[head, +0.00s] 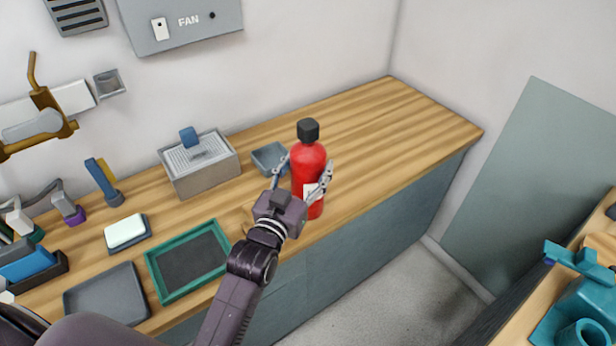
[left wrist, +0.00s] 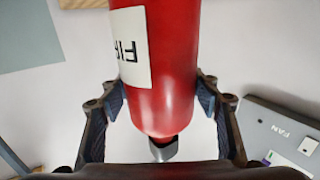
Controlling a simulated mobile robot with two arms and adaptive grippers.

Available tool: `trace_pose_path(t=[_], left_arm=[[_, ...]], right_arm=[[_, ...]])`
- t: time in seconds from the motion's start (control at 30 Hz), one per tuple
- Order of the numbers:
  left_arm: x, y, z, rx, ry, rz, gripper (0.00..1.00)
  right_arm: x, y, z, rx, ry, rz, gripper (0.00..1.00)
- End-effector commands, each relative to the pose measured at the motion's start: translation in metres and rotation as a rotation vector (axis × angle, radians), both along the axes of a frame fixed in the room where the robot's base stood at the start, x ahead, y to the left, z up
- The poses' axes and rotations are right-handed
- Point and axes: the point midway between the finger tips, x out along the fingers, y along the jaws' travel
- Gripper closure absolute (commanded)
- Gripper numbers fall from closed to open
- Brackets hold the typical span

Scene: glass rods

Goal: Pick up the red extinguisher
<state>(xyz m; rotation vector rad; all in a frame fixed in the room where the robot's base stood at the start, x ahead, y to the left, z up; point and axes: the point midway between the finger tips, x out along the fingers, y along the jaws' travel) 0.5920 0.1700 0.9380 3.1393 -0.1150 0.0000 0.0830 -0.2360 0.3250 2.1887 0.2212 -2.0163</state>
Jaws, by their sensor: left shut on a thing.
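The red extinguisher (head: 309,163) is upright at the front of the wooden counter, with a black cap and a white label. In the left wrist view the extinguisher (left wrist: 172,70) fills the middle, with part of its label lettering showing. My left gripper (head: 303,175) is shut on the extinguisher's body, one finger on each side. Both fingers of the left gripper (left wrist: 163,105) also flank it in the wrist view. I cannot tell whether its base touches the counter. My right gripper is not in view.
A small grey-blue tray (head: 269,158) lies just left of the extinguisher. The wooden counter (head: 395,120) is clear to the right. A second bench with teal items (head: 590,300) stands at far right.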

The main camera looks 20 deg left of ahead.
Motion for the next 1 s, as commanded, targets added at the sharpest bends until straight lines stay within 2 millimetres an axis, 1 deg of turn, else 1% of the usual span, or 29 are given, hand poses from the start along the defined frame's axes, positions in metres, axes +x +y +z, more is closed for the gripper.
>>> trace_pose_path(t=[0.03,0.23,0.27,0.53,0.67,0.77,0.87,0.97,1.0], left_arm=[[0.0,0.0,0.0,0.0,0.0,0.0,0.78],[0.0,0.0,0.0,0.0,0.0,0.0,1.0],[0.0,0.0,0.006,-0.001,-0.014,0.0,1.0],[0.0,0.0,0.007,-0.001,-0.013,0.0,1.0],[0.001,0.0,0.013,-0.001,-0.014,0.0,1.0],[0.001,0.0,0.023,-0.001,-0.016,0.0,1.0],[0.0,0.0,0.037,-0.001,-0.018,0.0,1.0],[0.001,0.0,0.058,0.0,-0.02,0.0,1.0],[0.0,0.0,0.068,-0.002,-0.021,0.001,1.0]], right_arm=[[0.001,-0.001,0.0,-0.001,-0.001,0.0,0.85],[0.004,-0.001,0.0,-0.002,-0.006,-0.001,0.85],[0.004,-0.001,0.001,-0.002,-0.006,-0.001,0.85],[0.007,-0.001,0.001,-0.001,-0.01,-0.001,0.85],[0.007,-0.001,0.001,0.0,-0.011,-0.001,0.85],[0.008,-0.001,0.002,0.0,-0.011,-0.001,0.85],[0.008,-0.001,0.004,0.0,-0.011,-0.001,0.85],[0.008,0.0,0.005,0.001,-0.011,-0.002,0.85],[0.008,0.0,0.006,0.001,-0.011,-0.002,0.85]])
